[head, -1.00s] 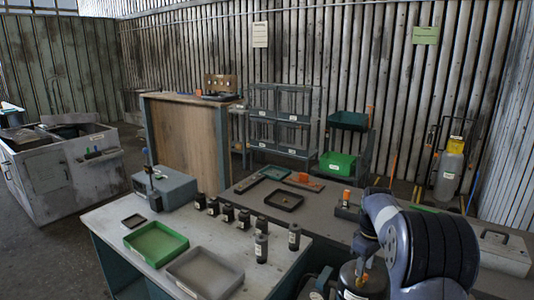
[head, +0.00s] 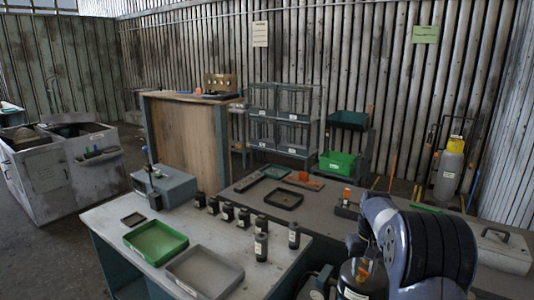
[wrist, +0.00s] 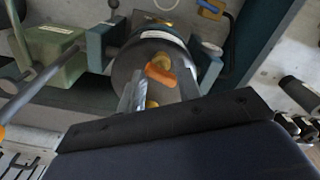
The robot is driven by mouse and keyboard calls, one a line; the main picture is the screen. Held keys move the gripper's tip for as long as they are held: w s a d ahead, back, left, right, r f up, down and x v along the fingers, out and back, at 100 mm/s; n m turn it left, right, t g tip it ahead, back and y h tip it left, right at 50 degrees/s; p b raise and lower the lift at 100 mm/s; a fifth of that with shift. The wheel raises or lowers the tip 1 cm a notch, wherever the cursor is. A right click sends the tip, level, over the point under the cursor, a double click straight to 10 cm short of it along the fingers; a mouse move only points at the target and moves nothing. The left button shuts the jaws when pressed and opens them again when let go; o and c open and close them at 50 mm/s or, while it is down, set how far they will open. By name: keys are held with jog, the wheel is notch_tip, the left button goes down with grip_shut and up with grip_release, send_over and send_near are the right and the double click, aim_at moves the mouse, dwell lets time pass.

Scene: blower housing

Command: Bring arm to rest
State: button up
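My arm (head: 440,245) is bent at the lower right of the head view, over the dark bench. My gripper (wrist: 160,97) shows in the wrist view with its two metal fingers apart. It points at a dark cylinder (wrist: 125,70) with an orange and yellow fitting (wrist: 172,75) on top. The fitting appears between the fingers; I cannot tell whether they touch it. In the head view the labelled cylinder (head: 362,284) stands below my wrist, and the fingertips are hidden there.
The light table holds a green tray (head: 155,223), a grey tray (head: 180,270) and several dark bottles (head: 261,246). A gas cylinder (head: 450,165) stands at the back right. Open floor lies at left.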

jog(key=m+b, duration=0.1)
jog(key=m, duration=0.4)
jog(key=shift+a+f+m, duration=0.1)
jog(key=shift+m, duration=0.2)
jog(key=m+b, duration=0.2)
jog(key=m, duration=0.2)
jog(key=shift+a, duration=0.1)
jog(key=shift+r+m, duration=0.3)
jog(key=shift+r, duration=0.9)
